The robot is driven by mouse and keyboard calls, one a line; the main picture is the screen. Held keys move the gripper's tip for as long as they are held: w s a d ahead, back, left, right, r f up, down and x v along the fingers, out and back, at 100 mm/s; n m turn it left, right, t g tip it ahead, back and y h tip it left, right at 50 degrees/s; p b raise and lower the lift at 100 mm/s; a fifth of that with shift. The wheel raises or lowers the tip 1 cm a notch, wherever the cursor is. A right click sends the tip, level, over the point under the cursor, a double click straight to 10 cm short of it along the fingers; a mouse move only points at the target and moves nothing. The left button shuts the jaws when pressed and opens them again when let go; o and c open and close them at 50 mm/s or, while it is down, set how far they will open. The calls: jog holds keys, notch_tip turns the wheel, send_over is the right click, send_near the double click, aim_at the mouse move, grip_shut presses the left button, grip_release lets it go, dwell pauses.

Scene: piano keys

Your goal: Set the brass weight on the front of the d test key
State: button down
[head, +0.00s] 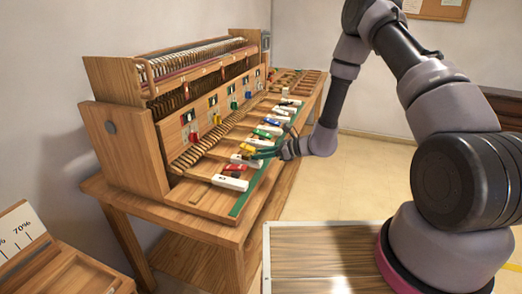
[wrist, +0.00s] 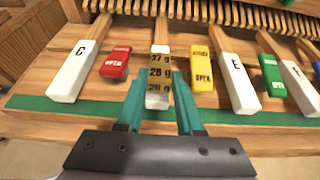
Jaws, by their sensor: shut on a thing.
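In the wrist view my gripper (wrist: 158,86) has its two teal fingers shut on the brass weight (wrist: 160,72), a narrow brownish block marked 27 g and 28 g. The weight is over the front of the white d test key (wrist: 158,101), which is between the red and yellow blocks. The weight hides most of that key and its letter. I cannot tell whether the weight touches the key. In the head view my gripper (head: 263,154) is low at the front of the key row; the weight is not clear there.
White keys C (wrist: 74,78), E (wrist: 237,85) and F (wrist: 299,88) flank the spot. OPEN blocks in red (wrist: 115,62), yellow (wrist: 202,75) and green (wrist: 271,78) stand close by. A green strip (wrist: 60,112) runs along the front. The wooden bench (head: 180,225) carries the piano action.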

jog(key=shift+f, duration=0.95)
dwell(0.7)
jog(key=shift+c, duration=2.3)
grip_release()
jog(key=shift+d, duration=0.1)
jog(key=v, duration=1)
jog(key=s+d+r+n+g+h, duration=0.15)
jog(key=s+r+n, duration=0.3)
jog(key=r, duration=0.65)
jog(key=s+d+r+n+g+h, duration=0.1)
jog(key=s+r+n+g, duration=0.15)
jog(key=r+n, duration=0.65)
jog(key=s+d+r+n+t+h, duration=0.2)
jog(key=s+d+r+t+h, duration=0.1)
jog(key=s+d+r, duration=0.4)
jog(key=s+d+r+n+t+h, duration=0.2)
jog(key=s+d+r+h, duration=0.3)
jog(key=r, duration=0.8)
jog(key=s+d+t, duration=0.1)
jog(key=s+d, duration=0.1)
jog(key=s, duration=0.2)
jog(key=shift+t, duration=0.3)
